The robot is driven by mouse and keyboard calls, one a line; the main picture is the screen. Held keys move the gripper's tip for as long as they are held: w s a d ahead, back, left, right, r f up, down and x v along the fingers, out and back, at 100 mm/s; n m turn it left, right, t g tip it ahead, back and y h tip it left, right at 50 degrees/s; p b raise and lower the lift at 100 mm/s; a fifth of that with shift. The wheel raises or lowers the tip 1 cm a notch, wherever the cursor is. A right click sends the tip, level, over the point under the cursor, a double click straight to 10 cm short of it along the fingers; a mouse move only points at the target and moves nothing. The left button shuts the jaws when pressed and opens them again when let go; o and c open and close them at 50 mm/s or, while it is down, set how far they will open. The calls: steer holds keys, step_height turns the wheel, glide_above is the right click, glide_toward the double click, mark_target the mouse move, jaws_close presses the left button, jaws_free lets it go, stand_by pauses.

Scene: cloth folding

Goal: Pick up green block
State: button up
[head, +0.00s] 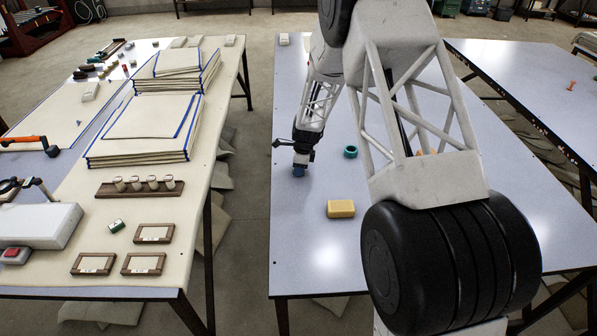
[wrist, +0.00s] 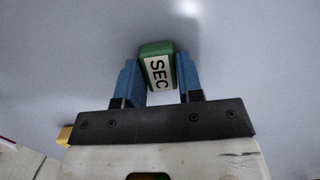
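The green block (wrist: 157,52), with a white label reading SEC, shows in the wrist view against the pale blue-grey table top. It lies between and slightly beyond my gripper's two blue fingertips (wrist: 160,75), turned a little relative to them. The fingers stand apart, one on each side of the block, with very little room; a firm hold is not visible. In the head view my gripper (head: 300,170) points down at the left part of the middle table (head: 300,235), close to its surface. The block is hidden there.
A yellow block (head: 341,209) and a teal ring (head: 350,152) lie to the right of my gripper on the middle table. The left table (head: 75,210) holds folded cloth stacks (head: 145,130), frames and a small green labelled piece (head: 117,225). My arm hides part of the middle table.

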steer(key=c, duration=0.4)
steer(key=shift+r, duration=0.1)
steer(key=shift+r, duration=0.8)
step_height(320, 180, up, 2)
steer(key=shift+r, duration=0.1)
steer(key=s, duration=0.5)
steer(key=s+d, duration=0.1)
steer(key=s, duration=0.4)
steer(key=s+d+r, duration=0.1)
steer(key=s, duration=0.4)
steer(key=shift+s+d, duration=0.25)
steer(key=shift+s, duration=0.15)
